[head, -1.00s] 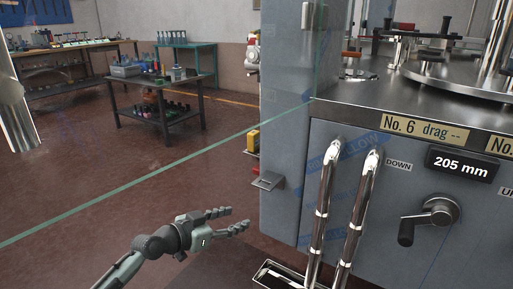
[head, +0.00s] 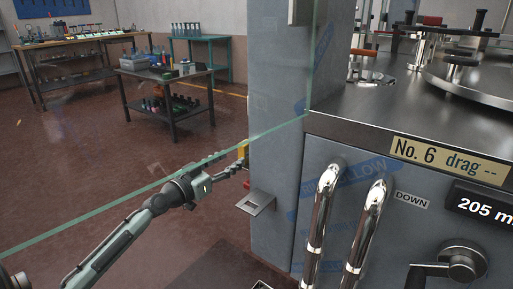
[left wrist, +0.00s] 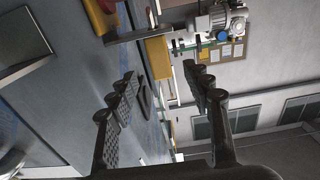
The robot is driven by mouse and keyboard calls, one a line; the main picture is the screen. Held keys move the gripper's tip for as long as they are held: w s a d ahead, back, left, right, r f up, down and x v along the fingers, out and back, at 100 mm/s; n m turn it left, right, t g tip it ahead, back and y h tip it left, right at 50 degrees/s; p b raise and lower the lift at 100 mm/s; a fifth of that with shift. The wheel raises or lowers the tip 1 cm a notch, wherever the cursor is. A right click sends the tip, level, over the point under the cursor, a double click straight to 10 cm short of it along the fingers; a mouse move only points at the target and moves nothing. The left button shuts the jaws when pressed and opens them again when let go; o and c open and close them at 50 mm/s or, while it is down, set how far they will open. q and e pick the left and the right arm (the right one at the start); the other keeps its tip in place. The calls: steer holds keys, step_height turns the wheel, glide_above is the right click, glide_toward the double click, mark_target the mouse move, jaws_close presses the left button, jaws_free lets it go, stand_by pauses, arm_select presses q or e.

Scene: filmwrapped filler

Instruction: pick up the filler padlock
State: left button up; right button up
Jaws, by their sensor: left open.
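No thing reads clearly as a padlock. A small red piece (head: 241,181) shows at the left edge of the grey filler cabinet (head: 278,120), just above a small metal ledge; I cannot tell if it is the padlock. A yellow block (head: 243,149) sits above it on the cabinet's side, and it shows also in the left wrist view (left wrist: 158,58). My left gripper (head: 238,165) reaches the cabinet's left edge near the yellow block, its fingers partly hidden. In the left wrist view my left gripper (left wrist: 163,88) is open and empty. My right gripper is not in view.
The metal ledge (head: 255,202) juts out below the gripper. A clear panel with a green edge (head: 150,187) crosses the view. Two chrome handles (head: 320,220) stand on the cabinet front. Workbenches (head: 168,90) stand far back left; the floor between is open.

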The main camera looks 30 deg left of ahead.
mark_target(241, 152)
arm_select(q)
steer(key=shift+w+r, duration=0.1)
steer(key=shift+w, duration=0.6)
steer(key=shift+w+d+r+p, duration=0.15)
steer(key=shift+w+p, duration=0.3)
steer(key=shift+w, duration=0.8)
steer(key=w, duration=0.3)
steer(key=shift+w+d, duration=0.15)
steer(key=shift+w, duration=0.15)
steer(key=shift+w+f, duration=0.2)
steer(key=shift+w, duration=0.05)
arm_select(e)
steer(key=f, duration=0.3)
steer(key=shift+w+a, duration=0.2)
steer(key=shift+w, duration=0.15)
arm_select(q)
steer(key=shift+c, duration=0.6)
jaws_close()
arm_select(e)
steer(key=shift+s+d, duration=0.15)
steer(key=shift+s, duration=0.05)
